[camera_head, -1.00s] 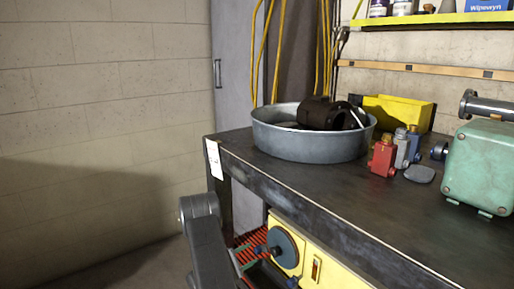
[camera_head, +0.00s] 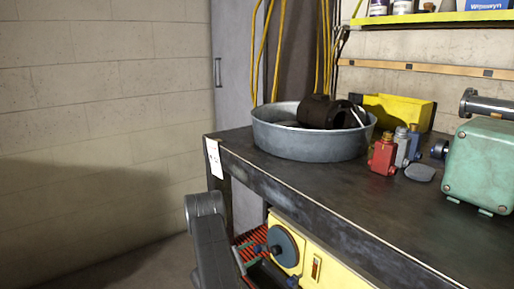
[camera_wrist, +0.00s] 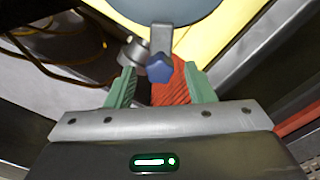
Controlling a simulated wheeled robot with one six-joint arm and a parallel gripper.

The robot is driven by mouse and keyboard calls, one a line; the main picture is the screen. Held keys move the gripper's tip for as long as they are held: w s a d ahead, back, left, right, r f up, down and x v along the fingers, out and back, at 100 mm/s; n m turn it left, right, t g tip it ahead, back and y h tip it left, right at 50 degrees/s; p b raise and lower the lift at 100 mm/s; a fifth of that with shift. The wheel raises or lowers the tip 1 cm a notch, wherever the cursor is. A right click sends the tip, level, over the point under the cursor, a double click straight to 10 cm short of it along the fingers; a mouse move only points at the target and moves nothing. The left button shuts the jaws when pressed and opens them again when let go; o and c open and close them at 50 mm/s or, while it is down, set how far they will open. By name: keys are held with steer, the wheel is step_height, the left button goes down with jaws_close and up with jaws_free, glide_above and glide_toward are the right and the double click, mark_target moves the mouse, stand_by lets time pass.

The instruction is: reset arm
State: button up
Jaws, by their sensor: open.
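My arm (camera_head: 209,245) stands at the lower middle of the head view, in front of the bench's left end. My gripper (camera_wrist: 161,84) shows in the wrist view with two green fingers spread apart. A blue knob (camera_wrist: 159,70) and red ribbed material (camera_wrist: 172,88) appear in the gap between the fingers, beyond them. I cannot tell how far off they are, and nothing is seen clamped. In the head view the gripper is mostly hidden behind the arm and at the lower edge.
A yellow machine with a dark disc (camera_head: 286,247) sits below the dark bench (camera_head: 300,185). On the bench stand a metal tub (camera_head: 310,143) holding a dark motor (camera_head: 322,112), small red (camera_head: 383,155), grey and blue items, a yellow bin (camera_head: 400,110) and a green machine (camera_head: 480,165). Floor at left is clear.

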mark_target(255, 249)
steer(key=x, duration=0.4)
steer(key=shift+w+d+r+p, duration=0.1)
steer(key=shift+d+r+p, duration=0.05)
steer(key=shift+r+p, duration=0.15)
steer(key=shift+n+p, duration=0.4)
steer(key=shift+p, duration=0.1)
steer(key=s+a+f+n+g+b, duration=0.15)
steer(key=s+a+b, duration=0.25)
steer(key=s+a, duration=0.6)
steer(key=shift+n+t+h, duration=0.25)
steer(key=shift+h, duration=0.15)
steer(key=w+d, duration=0.2)
steer(key=w+d+b, duration=0.1)
steer(key=w+d, duration=0.2)
steer(key=w+d+b, duration=0.1)
steer(key=w+d, duration=0.1)
steer(key=w, duration=0.1)
steer(key=shift+w+d+r, duration=0.2)
steer(key=shift+w+r, duration=0.05)
steer(key=shift+r, duration=0.05)
steer(key=shift+w+d, duration=0.1)
steer(key=shift+d, duration=0.05)
steer(key=shift+r, duration=0.15)
